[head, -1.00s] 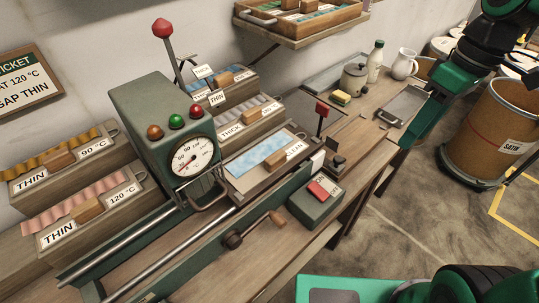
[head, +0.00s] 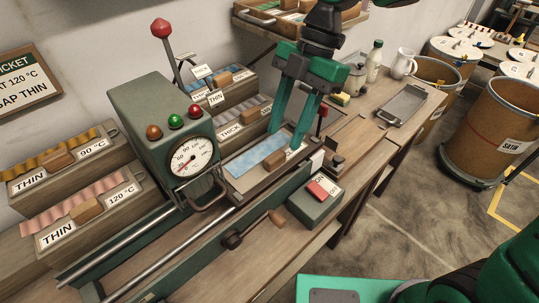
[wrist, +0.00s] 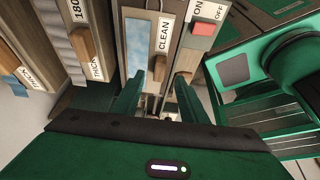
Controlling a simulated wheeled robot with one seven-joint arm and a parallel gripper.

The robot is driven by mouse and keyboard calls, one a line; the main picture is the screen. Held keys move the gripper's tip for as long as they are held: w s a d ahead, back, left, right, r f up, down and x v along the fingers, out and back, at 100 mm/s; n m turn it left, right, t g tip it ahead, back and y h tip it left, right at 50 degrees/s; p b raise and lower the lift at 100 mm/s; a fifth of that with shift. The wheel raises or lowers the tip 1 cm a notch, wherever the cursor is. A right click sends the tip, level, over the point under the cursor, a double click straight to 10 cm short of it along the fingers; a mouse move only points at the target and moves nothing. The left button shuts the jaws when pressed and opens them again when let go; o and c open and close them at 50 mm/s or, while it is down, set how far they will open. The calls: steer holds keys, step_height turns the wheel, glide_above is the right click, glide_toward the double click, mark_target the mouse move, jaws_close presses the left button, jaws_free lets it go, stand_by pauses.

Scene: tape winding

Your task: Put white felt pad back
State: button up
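A pale blue strip (head: 256,155) lies in a wooden tray with a CLEAN label (head: 295,149) beside the winder; the strip also shows in the wrist view (wrist: 137,47). A small white piece (head: 317,163) sits at the right end of the winder rail; I cannot tell whether it is the white felt pad. My gripper (head: 284,141) points down over the right end of the CLEAN tray, fingers apart. In the wrist view my gripper (wrist: 161,80) has its fingers spread around the CLEAN end of the tray, with nothing seen gripped.
The red switch box (head: 316,204) stands in front of the tray. The gauge machine (head: 165,130) is to the left. A wooden box labelled THICK (head: 239,125) lies behind. A grey metal tray (head: 404,106), a white jug (head: 404,64) and a bottle (head: 375,60) stand to the right.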

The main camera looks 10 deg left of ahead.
mark_target(276, 155)
steer(key=shift+x, duration=2.7)
steer(key=shift+a, duration=0.15)
jaws_close()
